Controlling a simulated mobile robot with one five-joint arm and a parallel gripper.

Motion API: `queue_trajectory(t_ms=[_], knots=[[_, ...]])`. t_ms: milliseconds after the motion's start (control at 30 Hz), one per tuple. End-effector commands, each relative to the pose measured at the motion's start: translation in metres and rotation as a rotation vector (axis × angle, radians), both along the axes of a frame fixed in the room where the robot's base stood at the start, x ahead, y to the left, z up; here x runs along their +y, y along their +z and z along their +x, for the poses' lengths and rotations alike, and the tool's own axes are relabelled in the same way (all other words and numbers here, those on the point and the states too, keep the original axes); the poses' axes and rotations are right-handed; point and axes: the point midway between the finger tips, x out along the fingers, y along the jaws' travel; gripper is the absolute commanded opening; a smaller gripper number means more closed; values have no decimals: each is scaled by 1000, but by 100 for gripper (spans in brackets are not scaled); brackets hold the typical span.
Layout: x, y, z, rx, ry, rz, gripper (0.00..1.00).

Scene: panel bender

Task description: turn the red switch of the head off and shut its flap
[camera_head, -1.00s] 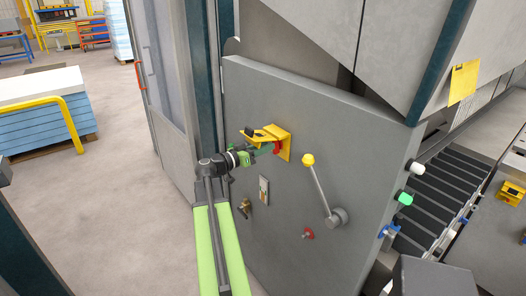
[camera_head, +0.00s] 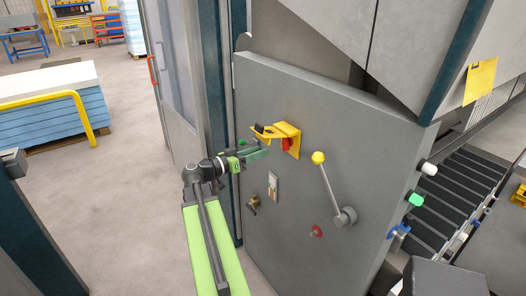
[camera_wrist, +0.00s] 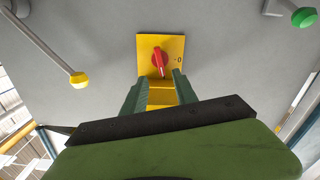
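The red switch (camera_head: 287,144) sits on a yellow plate on the grey panel. In the wrist view the red switch (camera_wrist: 160,62) has its grip nearly upright in the picture, slightly tilted, with a 0 mark to its right. The yellow flap (camera_head: 272,130) is open and juts out from the plate's top in the head view. In the wrist view the flap (camera_wrist: 161,94) shows below the switch, between the finger outlines. My gripper (camera_head: 258,154) is open and empty, with green fingers apart. It stands out from the panel, lower left of the switch, touching nothing visible.
A lever with a yellow knob (camera_head: 319,158) stands right of the switch. Below are a small plate (camera_head: 272,187), a brass-coloured fitting (camera_head: 253,204) and a small red knob (camera_head: 317,231). A frame post stands left of the panel.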

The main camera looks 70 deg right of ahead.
Motion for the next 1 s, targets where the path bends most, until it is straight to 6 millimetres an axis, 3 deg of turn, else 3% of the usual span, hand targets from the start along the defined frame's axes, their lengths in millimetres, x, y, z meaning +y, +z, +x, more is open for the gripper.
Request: queue_trajectory(t_ms=[1000], knots=[[69, 0, 44, 0, 0, 0, 35]])
